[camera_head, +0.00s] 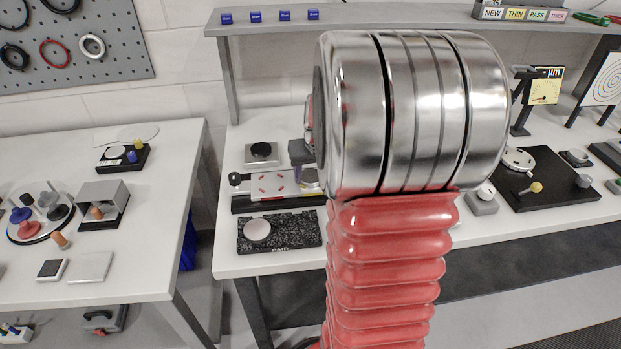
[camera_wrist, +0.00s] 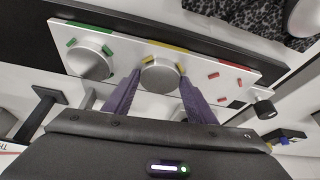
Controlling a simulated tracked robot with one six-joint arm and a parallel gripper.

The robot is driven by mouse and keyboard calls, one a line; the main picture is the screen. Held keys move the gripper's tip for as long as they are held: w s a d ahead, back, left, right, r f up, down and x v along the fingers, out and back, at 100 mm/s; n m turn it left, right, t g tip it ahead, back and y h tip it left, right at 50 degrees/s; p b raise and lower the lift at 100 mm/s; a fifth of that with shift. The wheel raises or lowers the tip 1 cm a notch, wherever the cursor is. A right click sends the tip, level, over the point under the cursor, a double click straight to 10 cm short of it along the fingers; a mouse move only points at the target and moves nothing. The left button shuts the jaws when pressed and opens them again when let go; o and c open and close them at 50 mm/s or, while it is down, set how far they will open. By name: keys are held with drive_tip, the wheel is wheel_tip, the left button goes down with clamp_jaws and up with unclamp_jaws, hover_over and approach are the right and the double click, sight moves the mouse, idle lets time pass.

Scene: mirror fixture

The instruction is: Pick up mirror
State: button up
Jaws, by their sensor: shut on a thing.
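A round silver disc, which looks like the mirror (camera_wrist: 161,79), sits at the yellow-marked middle section of a pale fixture plate (camera_wrist: 205,72). In the wrist view the two purple fingers of my gripper (camera_wrist: 160,82) reach either side of the disc and are shut on it. It appears low at the plate; I cannot tell whether it is lifted. In the head view the plate shows with red marks (camera_head: 272,185), and part of my gripper (camera_head: 301,158) is above its right end. My arm hides the rest.
A second silver disc (camera_wrist: 90,63) sits between green marks on the same plate. A speckled dark block (camera_head: 290,230) with a round pale disc (camera_head: 257,229) lies in front of the fixture. A small square device (camera_head: 262,153) stands behind. A shelf (camera_head: 270,25) runs above the bench.

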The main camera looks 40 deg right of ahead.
sight(312, 179)
drive_tip(key=shift+c, duration=0.6)
wheel_tip(312, 179, up, 10)
drive_tip(key=shift+s, duration=0.1)
idle(0.7)
